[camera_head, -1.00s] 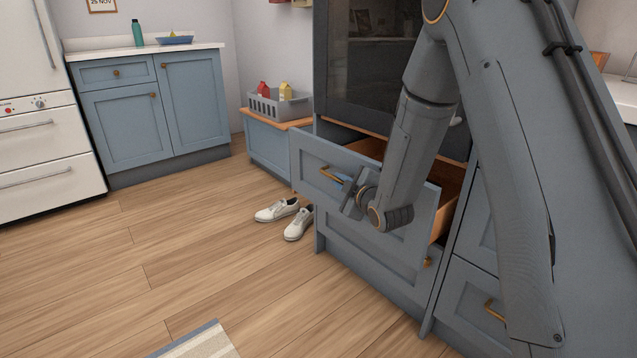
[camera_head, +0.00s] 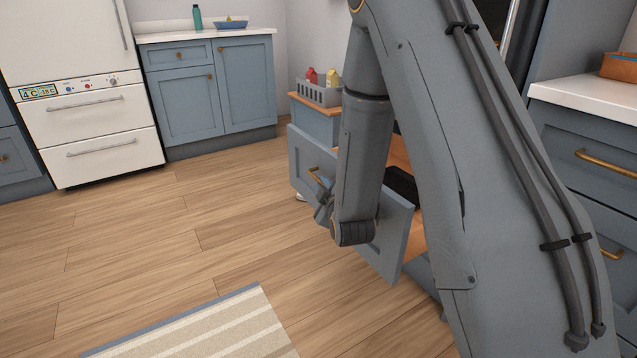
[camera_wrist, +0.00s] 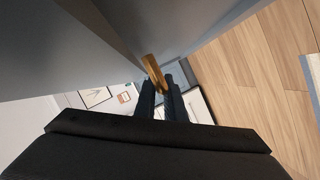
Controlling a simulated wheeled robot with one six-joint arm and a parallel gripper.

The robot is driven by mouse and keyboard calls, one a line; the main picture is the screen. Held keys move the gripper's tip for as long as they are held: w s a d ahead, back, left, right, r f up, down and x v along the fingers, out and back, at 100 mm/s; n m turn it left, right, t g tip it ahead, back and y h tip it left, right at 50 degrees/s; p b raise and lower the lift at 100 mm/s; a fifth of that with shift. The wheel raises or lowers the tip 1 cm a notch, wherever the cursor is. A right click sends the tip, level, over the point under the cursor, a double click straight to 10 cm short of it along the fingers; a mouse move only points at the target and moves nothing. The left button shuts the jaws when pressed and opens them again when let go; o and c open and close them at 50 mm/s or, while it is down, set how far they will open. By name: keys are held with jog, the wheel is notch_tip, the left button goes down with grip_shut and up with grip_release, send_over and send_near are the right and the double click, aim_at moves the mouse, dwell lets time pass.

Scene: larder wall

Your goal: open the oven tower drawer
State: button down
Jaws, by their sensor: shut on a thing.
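The oven tower drawer (camera_head: 302,158) is a blue-grey panel front, pulled well out from the tower, and its wooden inside (camera_head: 399,152) shows behind my arm. A dark thing (camera_head: 402,186) lies inside it, partly hidden. My gripper (camera_head: 322,186) is at the drawer's brass handle (camera_head: 314,173) and shut on it. In the wrist view the handle (camera_wrist: 155,72) sits between the two dark fingers (camera_wrist: 162,98). My arm hides much of the drawer and most of the tower.
A striped rug (camera_head: 205,330) lies on the floor in front. A grey crate (camera_head: 318,92) stands on a low cabinet beyond the drawer. A white counter (camera_head: 590,108) is at the right. The wooden floor (camera_head: 190,235) left of the drawer is clear.

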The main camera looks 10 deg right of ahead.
jog(key=shift+s+a, duration=0.1)
jog(key=shift+a, duration=0.05)
jog(key=c, duration=2.1)
grip_release()
jog(key=shift+a, duration=0.1)
jog(key=shift+s, duration=0.1)
jog(key=p+v, duration=0.1)
jog(key=v, duration=0.6)
jog(key=shift+s+p, duration=0.3)
jog(key=shift+a, duration=0.1)
